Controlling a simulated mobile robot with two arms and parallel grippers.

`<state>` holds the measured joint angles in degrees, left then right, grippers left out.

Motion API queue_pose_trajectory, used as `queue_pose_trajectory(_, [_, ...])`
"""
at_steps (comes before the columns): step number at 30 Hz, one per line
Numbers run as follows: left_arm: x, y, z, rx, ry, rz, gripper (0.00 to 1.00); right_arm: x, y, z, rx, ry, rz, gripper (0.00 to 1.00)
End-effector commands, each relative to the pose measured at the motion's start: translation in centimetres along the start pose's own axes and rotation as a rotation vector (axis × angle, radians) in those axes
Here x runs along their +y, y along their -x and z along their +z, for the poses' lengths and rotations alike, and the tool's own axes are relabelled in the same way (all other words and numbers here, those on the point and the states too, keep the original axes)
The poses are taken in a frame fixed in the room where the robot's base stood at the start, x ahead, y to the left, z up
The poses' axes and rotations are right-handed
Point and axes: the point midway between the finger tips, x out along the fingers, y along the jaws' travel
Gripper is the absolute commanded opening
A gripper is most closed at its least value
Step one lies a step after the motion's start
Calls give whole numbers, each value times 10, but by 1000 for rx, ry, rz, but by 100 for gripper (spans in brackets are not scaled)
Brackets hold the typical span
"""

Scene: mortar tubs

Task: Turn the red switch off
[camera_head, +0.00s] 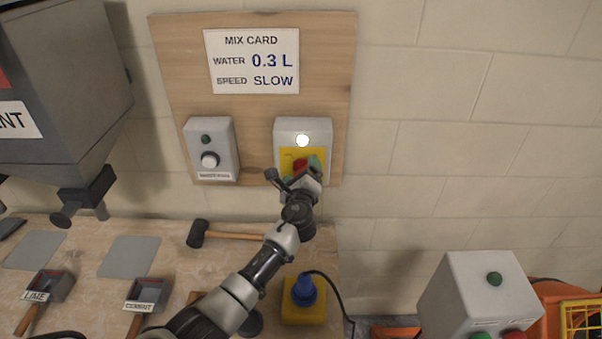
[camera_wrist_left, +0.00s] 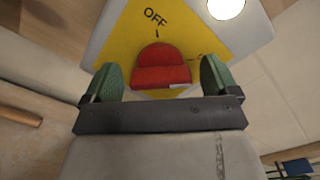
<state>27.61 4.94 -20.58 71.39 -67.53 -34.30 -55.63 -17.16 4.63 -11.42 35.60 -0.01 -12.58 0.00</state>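The red switch (camera_head: 299,164) sits on a yellow plate (camera_head: 288,155) on the right-hand grey box of the wooden wall board. In the left wrist view the red switch (camera_wrist_left: 161,68) shows close up, with OFF printed above it on the yellow plate (camera_wrist_left: 125,45). A second marking to its right is partly hidden. My left gripper (camera_head: 293,171) is at the switch. In the wrist view my left gripper (camera_wrist_left: 160,76) is open, its green fingertips on either side of the switch with gaps. A white lamp (camera_head: 302,140) above is lit. My right gripper is not in view.
A grey box with a white knob (camera_head: 209,160) is left of the switch box. A mix card (camera_head: 252,61) hangs above. A mallet (camera_head: 198,234), scoops and a yellow block with a blue top (camera_head: 303,291) are on the bench below. A grey hopper (camera_head: 65,75) stands left.

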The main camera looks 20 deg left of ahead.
Motion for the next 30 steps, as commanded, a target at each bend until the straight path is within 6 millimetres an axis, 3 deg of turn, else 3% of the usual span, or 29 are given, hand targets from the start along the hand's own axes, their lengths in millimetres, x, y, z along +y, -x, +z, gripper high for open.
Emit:
queue_pose_trajectory(1, [0,0,0,0,0,0,81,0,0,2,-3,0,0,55])
queue_pose_trajectory(9, [0,0,0,0,-1,0,42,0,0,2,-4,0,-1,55])
queue_pose_trajectory(20, [2,0,-2,-1,68,0,42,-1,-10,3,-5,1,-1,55])
queue_pose_trajectory(30, [5,0,-4,-1,330,-1,42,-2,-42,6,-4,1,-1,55])
